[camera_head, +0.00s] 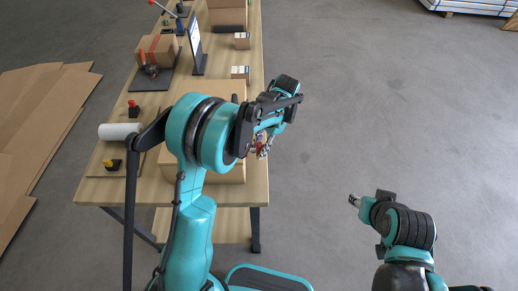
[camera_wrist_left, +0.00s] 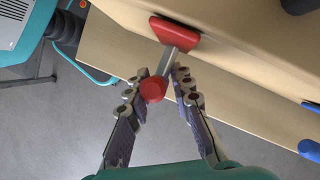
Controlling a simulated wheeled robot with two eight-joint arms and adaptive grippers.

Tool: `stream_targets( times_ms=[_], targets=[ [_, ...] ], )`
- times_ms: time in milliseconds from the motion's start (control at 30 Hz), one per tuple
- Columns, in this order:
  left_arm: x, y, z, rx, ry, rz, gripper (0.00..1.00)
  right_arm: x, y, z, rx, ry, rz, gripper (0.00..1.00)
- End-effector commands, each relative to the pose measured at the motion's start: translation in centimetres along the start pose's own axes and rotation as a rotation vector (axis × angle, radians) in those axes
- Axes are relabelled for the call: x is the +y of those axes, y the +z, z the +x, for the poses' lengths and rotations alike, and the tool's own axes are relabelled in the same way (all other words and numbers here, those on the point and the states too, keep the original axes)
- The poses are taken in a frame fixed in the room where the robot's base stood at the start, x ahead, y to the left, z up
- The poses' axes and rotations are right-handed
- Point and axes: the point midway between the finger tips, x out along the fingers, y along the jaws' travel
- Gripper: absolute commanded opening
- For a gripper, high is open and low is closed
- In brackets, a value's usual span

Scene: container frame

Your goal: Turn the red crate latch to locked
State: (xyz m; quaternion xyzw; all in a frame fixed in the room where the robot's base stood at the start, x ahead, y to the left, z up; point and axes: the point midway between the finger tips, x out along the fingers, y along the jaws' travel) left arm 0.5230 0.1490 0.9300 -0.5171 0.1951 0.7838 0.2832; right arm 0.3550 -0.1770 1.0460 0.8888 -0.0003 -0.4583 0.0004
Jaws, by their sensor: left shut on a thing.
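The red latch (camera_wrist_left: 175,35) is mounted on the side of the pale wooden crate (camera_wrist_left: 245,35). Its grey metal lever (camera_wrist_left: 170,60) ends in a red round knob (camera_wrist_left: 153,89). The fingers of my left gripper (camera_wrist_left: 162,75) are closed around the lever, one on each side, with the knob between them. In the head view my left gripper (camera_head: 262,142) is at the right side of the crate (camera_head: 232,173), and my arm hides much of the crate and latch. My right gripper (camera_head: 354,200) hangs over the floor, away from the table; its finger opening is too small to judge.
The wooden table (camera_head: 258,188) holds a cardboard box (camera_head: 157,48), a white roll (camera_head: 118,131), and red and yellow buttons on its left. Flat cardboard (camera_head: 40,110) lies on the floor at left.

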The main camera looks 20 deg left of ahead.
Motion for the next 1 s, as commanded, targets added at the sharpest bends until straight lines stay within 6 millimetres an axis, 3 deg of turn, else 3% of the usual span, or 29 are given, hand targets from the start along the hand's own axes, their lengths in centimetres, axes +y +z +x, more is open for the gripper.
stream_targets(
  times_ms=[333, 367, 400, 433, 767, 1000],
  targets=[
    [0.3, 0.1, 0.0, -0.005, 0.008, 0.002, 0.0, 0.0, 0.0, 0.0, 0.0, 0.0, 0.0, 0.4],
    [0.3, 0.1, 0.0, -0.005, 0.008, 0.002, 0.27, 0.0, 0.0, 0.0, 0.0, 0.0, 0.0, 0.4],
    [0.3, 0.1, 0.0, -0.005, 0.008, 0.003, 0.38, 0.0, 0.0, 0.0, 0.0, 0.0, 0.0, 0.4],
    [0.3, 0.1, 0.0, -0.005, 0.007, 0.002, 0.39, 0.0, 0.0, 0.0, 0.0, 0.0, 0.0, 0.4],
    [0.1, 0.1, -0.3, -0.003, 0.003, 0.001, 0.39, 0.0, 0.0, 0.0, 0.0, 0.0, 0.0, 0.4],
    [0.2, 0.1, -4.2, -0.003, 0.003, 0.003, 0.39, 0.0, 0.0, 0.0, 0.0, 0.0, 0.0, 0.4]
  ],
)
